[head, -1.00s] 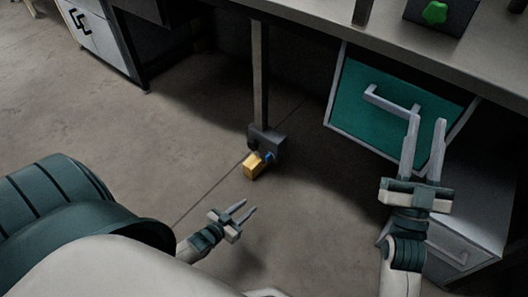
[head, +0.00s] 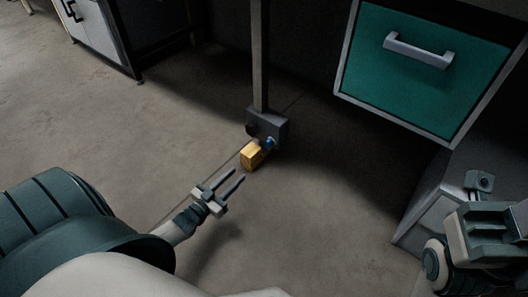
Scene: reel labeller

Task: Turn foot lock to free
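The foot lock is a yellow pedal (head: 251,154) on a dark grey block (head: 267,124) at the bottom of a post, with a small blue part beside the pedal. A small gap shows between fingertips and pedal. My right gripper (head: 488,225) is at the lower right edge, partly cut off; its fingers do not show clearly.
A green drawer front (head: 420,85) with a grey handle (head: 418,50) hangs at the upper right. A grey cabinet (head: 425,215) stands below it, near my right arm. A white cabinet (head: 100,35) is at the upper left. The floor around the pedal is clear.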

